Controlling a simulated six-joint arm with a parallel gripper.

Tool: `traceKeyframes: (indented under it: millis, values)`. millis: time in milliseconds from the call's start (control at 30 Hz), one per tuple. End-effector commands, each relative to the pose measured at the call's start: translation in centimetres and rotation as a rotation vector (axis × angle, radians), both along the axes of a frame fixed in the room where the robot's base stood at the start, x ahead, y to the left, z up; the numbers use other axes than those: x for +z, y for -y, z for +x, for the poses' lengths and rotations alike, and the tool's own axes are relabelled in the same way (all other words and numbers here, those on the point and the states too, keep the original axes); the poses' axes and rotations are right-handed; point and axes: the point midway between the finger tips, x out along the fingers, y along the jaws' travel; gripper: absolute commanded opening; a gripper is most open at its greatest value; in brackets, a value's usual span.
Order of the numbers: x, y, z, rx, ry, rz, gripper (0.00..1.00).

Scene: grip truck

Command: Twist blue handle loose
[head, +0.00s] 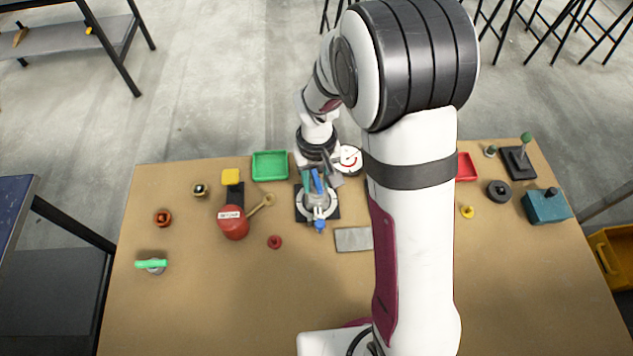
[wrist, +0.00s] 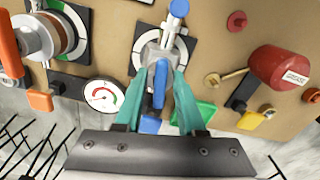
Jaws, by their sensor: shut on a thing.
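The blue handle (head: 317,182) stands over a white ring dial on a dark square plate (head: 303,212) near the table's far middle. In the wrist view the blue handle (wrist: 160,84) is a narrow bar between the teal fingers. My gripper (head: 318,178) reaches down from the far side and is shut on the blue handle. In the wrist view my gripper (wrist: 158,72) has a finger on each side of it. A blue round knob (head: 319,225) sticks out at the near side of the dial. The fingers hide part of the dial and the handle's base.
A red cylinder (head: 233,222) and a brass key-like piece (head: 262,204) lie left of the plate. A green tray (head: 270,165) and a round gauge (head: 349,159) stand behind. A grey plate (head: 353,239) lies at the near right. The front left tabletop is mostly clear.

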Motion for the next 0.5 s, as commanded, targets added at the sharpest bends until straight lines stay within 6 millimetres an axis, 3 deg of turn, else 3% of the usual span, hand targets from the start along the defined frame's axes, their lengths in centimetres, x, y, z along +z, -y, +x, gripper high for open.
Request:
traceKeyframes:
  millis: [500]
  values:
    - [-0.02, 0.01, -0.04, 0.742, -0.001, 0.0, 0.0]
